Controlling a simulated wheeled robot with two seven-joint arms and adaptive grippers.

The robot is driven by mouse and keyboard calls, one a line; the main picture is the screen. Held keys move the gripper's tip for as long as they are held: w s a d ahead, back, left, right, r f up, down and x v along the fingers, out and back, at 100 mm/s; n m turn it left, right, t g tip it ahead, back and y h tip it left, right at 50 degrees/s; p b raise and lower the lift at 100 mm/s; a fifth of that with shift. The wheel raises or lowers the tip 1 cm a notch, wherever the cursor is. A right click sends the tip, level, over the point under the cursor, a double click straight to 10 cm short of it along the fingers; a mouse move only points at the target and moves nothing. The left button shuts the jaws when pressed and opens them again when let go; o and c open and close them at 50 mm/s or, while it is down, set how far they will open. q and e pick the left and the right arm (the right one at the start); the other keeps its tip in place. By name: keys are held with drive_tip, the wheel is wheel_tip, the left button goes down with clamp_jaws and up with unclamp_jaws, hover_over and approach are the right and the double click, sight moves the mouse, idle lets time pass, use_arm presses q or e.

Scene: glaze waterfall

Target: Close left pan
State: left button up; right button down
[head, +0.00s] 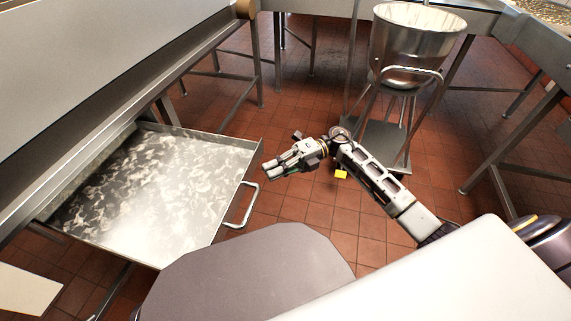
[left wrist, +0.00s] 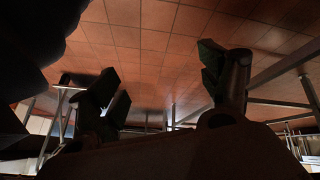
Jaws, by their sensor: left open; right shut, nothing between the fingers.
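The left pan (head: 160,190) is a wide, shallow metal tray with a pale, mottled bottom. It is pulled out from under the steel machine at the left of the head view. Its bar handle (head: 243,206) is on the right side. My right gripper (head: 271,170) is shut and empty, just right of the pan's far right corner and apart from the handle. My left gripper is not in the head view. In the left wrist view its two dark fingers (left wrist: 170,88) are spread apart with nothing between them, with tiled floor behind.
A steel mixing bowl (head: 416,45) on a stand is at the back right. Steel table legs (head: 259,75) stand behind the pan. Red tiled floor (head: 310,215) is clear between the pan and the stand. My grey base is at the bottom.

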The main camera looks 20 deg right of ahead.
sight(245, 174)
drive_tip(key=shift+w+a+f+b, duration=0.1)
drive_tip(key=shift+w+a+b, duration=0.35)
drive_tip(key=shift+w+a, duration=0.75)
use_arm(q)
drive_tip(key=f, duration=0.3)
drive_tip(key=shift+s+d, duration=0.1)
drive_tip(key=shift+d, duration=0.1)
use_arm(e)
drive_tip(key=shift+s+a, duration=0.1)
drive_tip(key=shift+s, duration=0.05)
use_arm(q)
drive_tip(key=shift+r, duration=0.2)
use_arm(e)
drive_tip(key=shift+a, duration=0.15)
